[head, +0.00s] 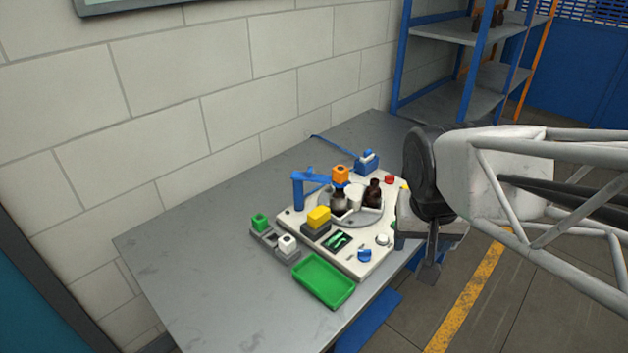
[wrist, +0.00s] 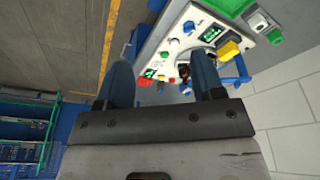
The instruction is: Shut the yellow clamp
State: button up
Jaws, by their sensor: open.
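A yellow block on a dark base (head: 319,215), which looks like the yellow clamp, sits at the left part of a white machine panel on the table. It also shows in the wrist view (wrist: 229,50), up and right of my right finger. Whether the clamp is open or shut is too small to tell. My gripper (wrist: 162,80) is open and empty, its two blue-grey fingers apart with the panel beyond them. In the head view my gripper (head: 432,265) hangs at the table's right edge, to the right of the panel and well apart from the yellow block.
The white panel (head: 375,262) carries amber bottles (head: 373,193), an orange block (head: 341,175) on a blue arm (head: 299,190), a screen and knobs. A green tray (head: 324,281) lies in front. The grey table (head: 190,265) is clear at left.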

jog(key=w+a+f+m+h, duration=0.1)
jog(key=w+a+f+m, duration=0.15)
jog(key=w, duration=0.75)
jog(key=m+h, duration=0.1)
jog(key=m, duration=0.4)
send_near(315, 214)
jog(key=d+f, duration=0.1)
jog(key=f, duration=0.1)
jog(key=shift+w+a+f+t, duration=0.1)
jog(key=shift+a+f+t, duration=0.15)
jog(key=shift+f+t, duration=0.2)
jog(key=shift+x, duration=3.9)
jog(key=shift+d, duration=0.1)
jog(key=shift+c, duration=0.4)
